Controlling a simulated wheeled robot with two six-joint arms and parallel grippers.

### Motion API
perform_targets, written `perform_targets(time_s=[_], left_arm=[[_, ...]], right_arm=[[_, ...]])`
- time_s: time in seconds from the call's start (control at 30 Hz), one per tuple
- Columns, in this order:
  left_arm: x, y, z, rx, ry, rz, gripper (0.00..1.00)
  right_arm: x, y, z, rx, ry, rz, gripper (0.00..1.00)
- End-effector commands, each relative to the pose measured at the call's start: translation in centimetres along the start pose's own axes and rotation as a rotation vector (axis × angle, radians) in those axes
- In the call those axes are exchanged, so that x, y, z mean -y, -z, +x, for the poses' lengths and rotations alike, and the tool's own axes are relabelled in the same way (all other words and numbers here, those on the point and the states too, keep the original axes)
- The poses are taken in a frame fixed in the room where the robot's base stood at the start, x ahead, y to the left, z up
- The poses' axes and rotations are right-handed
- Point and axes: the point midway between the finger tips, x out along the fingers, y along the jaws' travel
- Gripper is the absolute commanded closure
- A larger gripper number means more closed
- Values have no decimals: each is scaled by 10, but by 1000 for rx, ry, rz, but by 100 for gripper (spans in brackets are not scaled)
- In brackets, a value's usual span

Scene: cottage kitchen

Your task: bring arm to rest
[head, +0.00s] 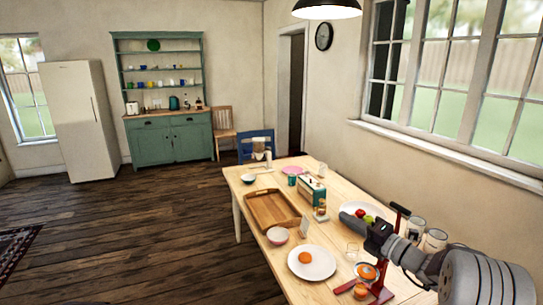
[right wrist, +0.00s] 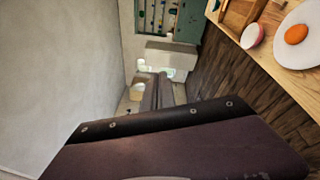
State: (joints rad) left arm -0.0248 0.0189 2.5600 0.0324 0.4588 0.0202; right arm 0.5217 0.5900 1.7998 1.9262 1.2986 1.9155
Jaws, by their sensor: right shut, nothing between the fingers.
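My right arm comes in from the lower right in the head view. Its right gripper (head: 352,220) is held above the right side of the wooden table (head: 265,262), pointing left and away. The gripper is shut and holds nothing. In the right wrist view a dark bolted part of my own fills the lower half, with the wall and floor beyond. My left arm and left gripper are not in view.
Near my right arm stand a red press (head: 382,292) with a dark lever and a white plate (head: 312,262) with an orange. The floor left of the table is clear.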

Motion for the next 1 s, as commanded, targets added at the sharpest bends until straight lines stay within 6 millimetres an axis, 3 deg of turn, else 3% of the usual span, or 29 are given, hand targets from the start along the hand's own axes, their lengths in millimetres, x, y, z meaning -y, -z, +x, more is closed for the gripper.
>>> perform_targets(time_s=[0.03,0.07,0.1,0.17,0.2,0.27,0.33,0.4,0.43,0.5,0.6,0.63,0.7,0.8,1.0], left_arm=[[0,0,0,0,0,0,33],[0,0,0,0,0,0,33],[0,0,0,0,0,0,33],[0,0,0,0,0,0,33],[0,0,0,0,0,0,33],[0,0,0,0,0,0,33],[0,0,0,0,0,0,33],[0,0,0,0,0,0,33],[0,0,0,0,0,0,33],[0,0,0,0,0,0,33],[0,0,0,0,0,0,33],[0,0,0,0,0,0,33],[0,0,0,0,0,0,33],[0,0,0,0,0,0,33],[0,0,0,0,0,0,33]], right_arm=[[-14,45,16,-120,15,-45,100],[-19,73,21,-197,31,-86,100],[-23,111,24,-302,53,-156,100],[-23,168,19,-471,83,-297,100],[-20,204,9,-590,98,-410,100],[-12,255,-15,-783,102,-617,100],[6,303,-57,-1029,66,-915,100],[32,334,-110,-1306,-43,-1281,100],[44,339,-134,-1430,-119,-1453,100],[73,334,-182,-1695,-365,-1832,100],[106,310,-225,-1972,-826,-2223,100],[112,304,-230,1932,924,2203,100],[119,291,-230,1718,1022,2030,100],[121,283,-223,1567,1074,1933,100],[121,283,-223,1526,1102,1903,100]])
